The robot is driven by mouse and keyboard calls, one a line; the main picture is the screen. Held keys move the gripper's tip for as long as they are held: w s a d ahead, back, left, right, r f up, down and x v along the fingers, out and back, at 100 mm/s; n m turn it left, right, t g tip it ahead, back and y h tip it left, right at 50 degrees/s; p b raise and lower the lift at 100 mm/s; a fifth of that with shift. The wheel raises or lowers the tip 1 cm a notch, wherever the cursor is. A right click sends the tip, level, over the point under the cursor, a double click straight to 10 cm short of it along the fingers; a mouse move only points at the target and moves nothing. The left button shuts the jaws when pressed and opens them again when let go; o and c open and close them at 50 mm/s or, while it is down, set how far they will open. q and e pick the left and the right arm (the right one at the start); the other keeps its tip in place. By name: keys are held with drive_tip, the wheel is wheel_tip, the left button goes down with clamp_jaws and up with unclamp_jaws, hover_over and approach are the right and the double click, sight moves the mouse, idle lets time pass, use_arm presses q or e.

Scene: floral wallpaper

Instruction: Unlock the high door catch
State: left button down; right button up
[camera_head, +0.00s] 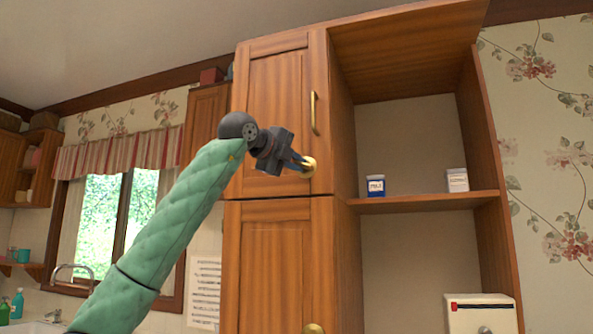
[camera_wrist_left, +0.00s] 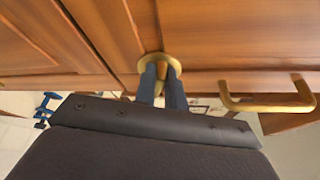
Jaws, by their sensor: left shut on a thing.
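The high cabinet door (camera_head: 275,95) is wooden and closed. A brass handle (camera_head: 314,112) stands upright on its right side; it also shows in the left wrist view (camera_wrist_left: 262,103). Below the handle, near the door's lower right corner, is a round brass catch (camera_head: 309,167). My left gripper (camera_head: 302,164) reaches it from the left and is shut on it. In the left wrist view the two fingers are on either side of the catch's middle part, with its round plate (camera_wrist_left: 174,66) behind. The fingers partly hide the catch, so I cannot tell its turn. My right gripper is not in view.
A lower door (camera_head: 275,260) with its own brass catch (camera_head: 313,329) sits below. To the right is an open shelf (camera_head: 425,202) with a blue-and-white box (camera_head: 376,186) and a white box (camera_head: 457,180). A white appliance (camera_head: 482,313) stands lower right.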

use_arm(q)
drive_tip(key=shift+a+f+n+t+h+b, duration=0.1)
drive_tip(key=shift+f+n+t+h+b, duration=0.2)
drive_tip(key=shift+n+b, duration=0.95)
drive_tip(key=shift+f+n+t+h+b, duration=0.15)
drive_tip(key=shift+n+t+h+b, duration=0.2)
drive_tip(key=shift+n+b, duration=0.9)
drive_tip(key=shift+m+b, duration=0.3)
drive_tip(key=shift+b, duration=0.05)
drive_tip(key=c, duration=1.5)
unclamp_jaws()
drive_tip(key=shift+w, duration=0.1)
drive_tip(key=shift+o, duration=0.2)
